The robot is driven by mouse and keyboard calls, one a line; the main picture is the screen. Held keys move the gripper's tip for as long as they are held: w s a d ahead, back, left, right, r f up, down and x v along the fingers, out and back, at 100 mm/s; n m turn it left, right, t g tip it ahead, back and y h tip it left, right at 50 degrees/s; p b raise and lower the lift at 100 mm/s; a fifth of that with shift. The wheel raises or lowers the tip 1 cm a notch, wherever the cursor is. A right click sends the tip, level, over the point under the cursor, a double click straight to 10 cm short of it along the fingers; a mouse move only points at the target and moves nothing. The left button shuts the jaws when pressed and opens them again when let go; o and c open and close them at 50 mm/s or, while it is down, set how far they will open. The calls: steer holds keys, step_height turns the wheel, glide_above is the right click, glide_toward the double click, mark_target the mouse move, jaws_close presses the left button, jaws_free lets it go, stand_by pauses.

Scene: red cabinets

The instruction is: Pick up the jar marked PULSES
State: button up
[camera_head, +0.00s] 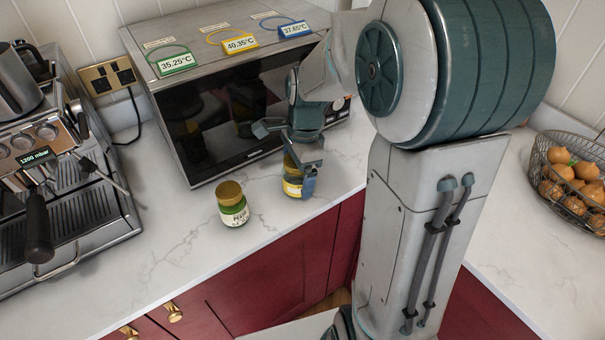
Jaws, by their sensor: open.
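A jar with a gold lid and a green-and-white label (232,205) stands upright on the white counter. Its label lettering is too small to read surely. A second jar with a yellow label (292,187) stands to its right, closer to the microwave, partly hidden by my gripper. Its lettering cannot be read, so I cannot tell which jar is marked PULSES. My gripper (291,159) is open and pointed down at the yellow-labelled jar, with one finger in front of the jar's right side. I cannot tell whether it touches the jar.
A microwave (205,145) stands behind the jars, with three temperature tags on top. An espresso machine (60,165) stands at the left. A wire basket of onions (570,190) is at the right. The counter in front of the green-labelled jar is clear up to its edge.

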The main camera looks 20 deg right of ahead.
steer(key=c, duration=1.2)
steer(key=shift+r, duration=0.1)
